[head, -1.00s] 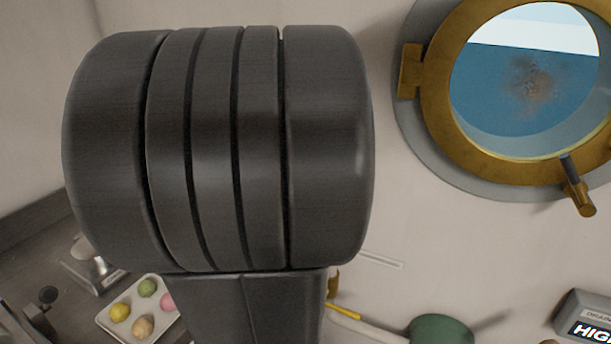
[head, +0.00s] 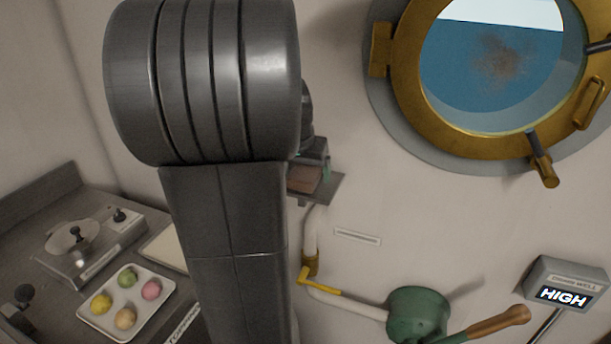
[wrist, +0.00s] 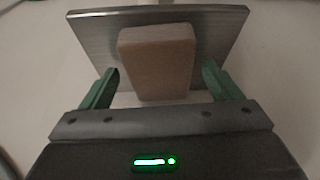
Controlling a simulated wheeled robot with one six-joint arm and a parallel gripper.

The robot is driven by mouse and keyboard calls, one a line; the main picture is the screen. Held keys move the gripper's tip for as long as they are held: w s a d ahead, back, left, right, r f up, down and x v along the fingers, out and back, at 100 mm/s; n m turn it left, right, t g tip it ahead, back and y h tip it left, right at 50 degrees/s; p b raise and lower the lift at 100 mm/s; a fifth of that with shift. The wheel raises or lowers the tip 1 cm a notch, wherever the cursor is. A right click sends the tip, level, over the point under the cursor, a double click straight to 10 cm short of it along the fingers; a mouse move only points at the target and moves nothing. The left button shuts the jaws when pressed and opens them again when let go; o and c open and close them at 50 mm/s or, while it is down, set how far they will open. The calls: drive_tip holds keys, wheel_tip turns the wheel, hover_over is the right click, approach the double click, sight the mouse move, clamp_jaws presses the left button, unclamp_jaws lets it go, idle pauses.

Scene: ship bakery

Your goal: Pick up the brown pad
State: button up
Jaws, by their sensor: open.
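The brown pad (wrist: 158,72) is a thick block with a paler top face, lying on a small grey metal shelf (wrist: 90,40) on the wall. In the wrist view it sits between the two green fingers of my gripper (wrist: 160,88), with a gap on each side. The gripper is open. In the head view the brown pad (head: 304,178) shows on the shelf just right of my arm, partly hidden by the arm and gripper. One green fingertip (head: 327,172) shows beside it there.
A porthole (head: 405,95) is at the upper right. A white pipe with a yellow handle (head: 322,285) runs below the shelf to a green pump (head: 418,312). A sign reading HIGH (head: 563,296) stands right. At left, a counter holds a tray (head: 150,318) of coloured balls and a scale (head: 85,250).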

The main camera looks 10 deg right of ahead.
drive_tip(key=shift+f, duration=0.25)
idle(0.3)
drive_tip(key=shift+c, duration=0.5)
drive_tip(key=c, duration=1)
